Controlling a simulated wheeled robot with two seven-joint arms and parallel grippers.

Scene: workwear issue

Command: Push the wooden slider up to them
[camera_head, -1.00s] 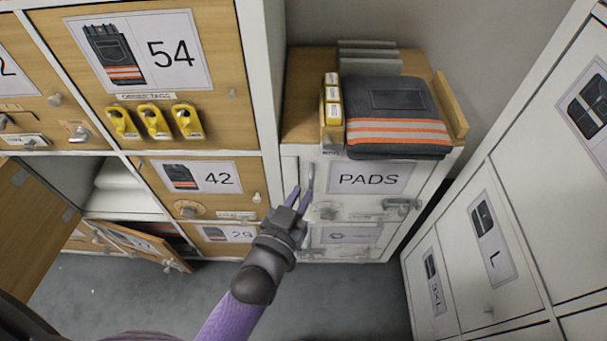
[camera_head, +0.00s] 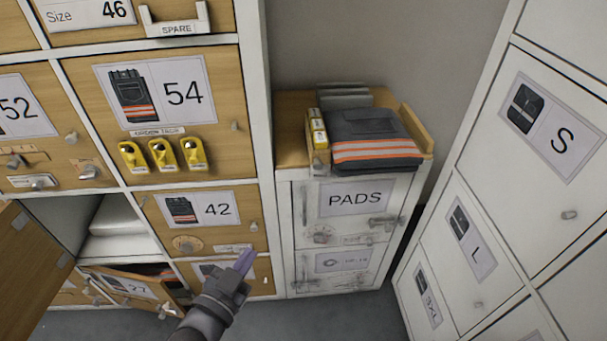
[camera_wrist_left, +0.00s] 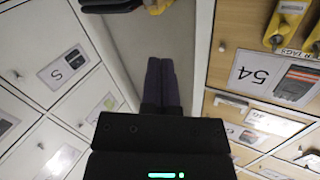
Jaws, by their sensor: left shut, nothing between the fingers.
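A wooden slider (camera_head: 418,132), a short upright wooden bar, stands at the right edge of the low white cabinet's wooden top. Folded dark trousers (camera_head: 372,128) with orange and pale stripes lie just left of it; I cannot tell whether they touch. Yellow-fronted boxes (camera_head: 318,130) stand at the trousers' left side. My left gripper (camera_head: 245,260) is shut and empty, low in front of the wooden lockers, well below and left of the slider. Its closed fingers also show in the left wrist view (camera_wrist_left: 162,80). My right gripper is out of view.
The low white cabinet (camera_head: 300,225) has a PADS door with protruding latches. Grey flat slabs (camera_head: 342,95) stand behind the trousers. Wooden lockers rise at left, with a door (camera_head: 25,265) hanging open. White lockers (camera_head: 480,190) stand at right. Grey floor between is clear.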

